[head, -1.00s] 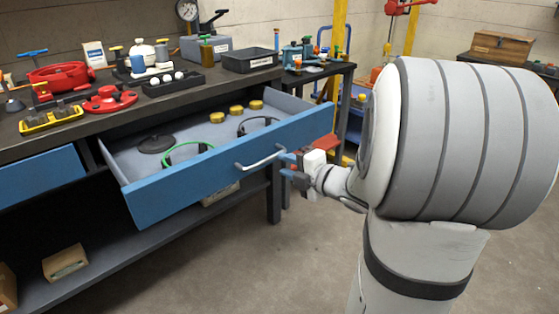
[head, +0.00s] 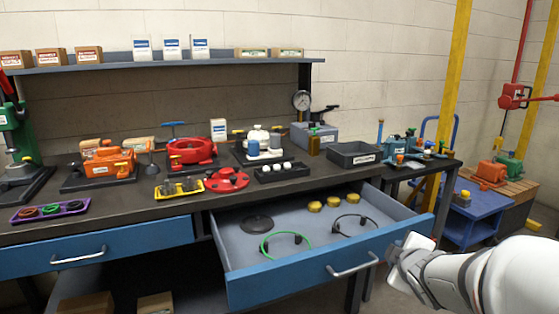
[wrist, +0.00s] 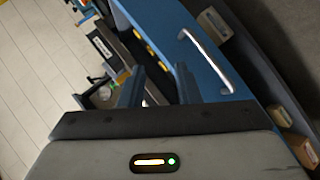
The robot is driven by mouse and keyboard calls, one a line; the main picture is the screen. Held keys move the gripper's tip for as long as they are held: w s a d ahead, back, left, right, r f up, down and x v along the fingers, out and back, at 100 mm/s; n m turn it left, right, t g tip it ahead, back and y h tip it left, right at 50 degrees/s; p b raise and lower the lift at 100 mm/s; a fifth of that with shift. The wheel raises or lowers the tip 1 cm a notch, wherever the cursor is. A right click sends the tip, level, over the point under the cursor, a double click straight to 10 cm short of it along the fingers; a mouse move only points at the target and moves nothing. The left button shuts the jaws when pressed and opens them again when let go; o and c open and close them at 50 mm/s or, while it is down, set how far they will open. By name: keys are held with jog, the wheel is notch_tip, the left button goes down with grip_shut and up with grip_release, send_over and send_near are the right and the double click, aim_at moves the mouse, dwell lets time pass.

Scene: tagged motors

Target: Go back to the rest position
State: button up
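My gripper (head: 394,256) is at the lower right of the head view, just right of the drawer handle (head: 352,266). In the wrist view my gripper (wrist: 158,85) shows two fingers spread apart with nothing between them. The blue-fronted drawer (head: 300,277) is pulled open. The handle also shows in the wrist view (wrist: 206,60), to the right of the fingers and apart from them.
The open drawer holds a green cable (head: 284,240), a black disc (head: 256,223) and several yellow round pieces. The workbench (head: 130,215) above carries many parts. A blue cart (head: 478,215) stands at the right. Floor shows between bench and cart.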

jog(key=s+a+r+m+g+y+p, duration=0.1)
jog(key=s+a+r+m+g+p, duration=0.3)
jog(key=s, duration=0.5)
jog(key=s+a+r+m+g+y+p, duration=0.1)
jog(key=s+a+r+m+g+p, duration=0.4)
jog(key=s+a+r+m+p, duration=0.1)
jog(key=s+a+m+p, duration=0.1)
jog(key=s+a+p, duration=0.1)
jog(key=s+p, duration=0.1)
jog(key=shift+s+r+m, duration=0.3)
jog(key=shift+s+r, duration=0.05)
jog(key=shift+s, duration=0.25)
